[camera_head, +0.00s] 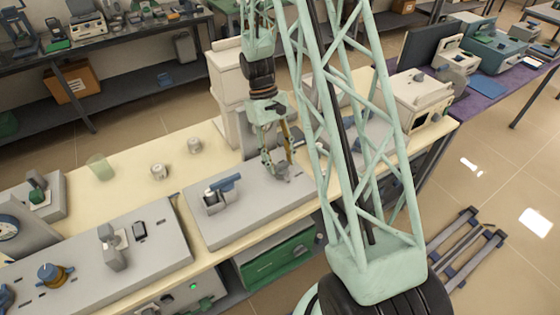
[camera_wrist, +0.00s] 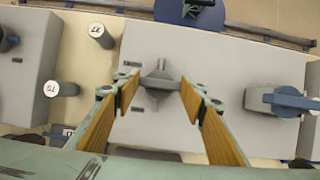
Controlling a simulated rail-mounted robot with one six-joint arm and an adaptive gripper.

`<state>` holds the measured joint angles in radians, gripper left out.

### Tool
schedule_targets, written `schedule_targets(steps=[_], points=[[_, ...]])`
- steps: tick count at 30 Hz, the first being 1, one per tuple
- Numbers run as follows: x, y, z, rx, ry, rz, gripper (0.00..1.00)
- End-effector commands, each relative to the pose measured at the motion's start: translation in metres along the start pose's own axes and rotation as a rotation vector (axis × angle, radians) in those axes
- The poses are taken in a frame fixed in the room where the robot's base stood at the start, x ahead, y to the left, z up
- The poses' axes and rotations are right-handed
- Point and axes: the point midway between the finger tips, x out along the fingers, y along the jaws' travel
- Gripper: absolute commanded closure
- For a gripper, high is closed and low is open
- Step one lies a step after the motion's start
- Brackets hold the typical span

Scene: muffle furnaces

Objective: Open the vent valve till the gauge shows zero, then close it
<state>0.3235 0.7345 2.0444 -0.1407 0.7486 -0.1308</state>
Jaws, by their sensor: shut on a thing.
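A grey winged knob (camera_wrist: 160,82) stands on a flat grey panel (camera_wrist: 215,55) in the wrist view. In the head view my gripper (camera_head: 276,167) reaches down to this knob (camera_head: 281,174) at the right end of the panel. A valve with a blue lever (camera_head: 222,187) sits on the same panel, and also shows at the right of the wrist view (camera_wrist: 285,100). A round dial gauge (camera_head: 8,228) is cut off at the left edge; its reading is too small to tell.
Two small pale cylinders (camera_head: 159,171) (camera_head: 194,145) and a translucent green cup (camera_head: 100,166) stand on the cream bench. A grey unit (camera_head: 90,250) with a blue knob (camera_head: 52,274) and a grey upright handle (camera_head: 112,248) lies to the left. A white instrument (camera_head: 420,94) stands at the right.

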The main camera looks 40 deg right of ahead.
Motion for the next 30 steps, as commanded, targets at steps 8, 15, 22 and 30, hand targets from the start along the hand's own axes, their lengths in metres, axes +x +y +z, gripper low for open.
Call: schedule_targets(steps=[8,15,22,30], points=[[0.000,0.000,0.000,-0.001,-0.001,0.000,0.72],[0.000,0.000,0.000,-0.001,-0.001,0.000,0.48],[0.000,0.000,0.000,0.000,0.000,0.000,0.48],[-0.010,0.000,0.000,0.000,0.000,0.000,0.48]])
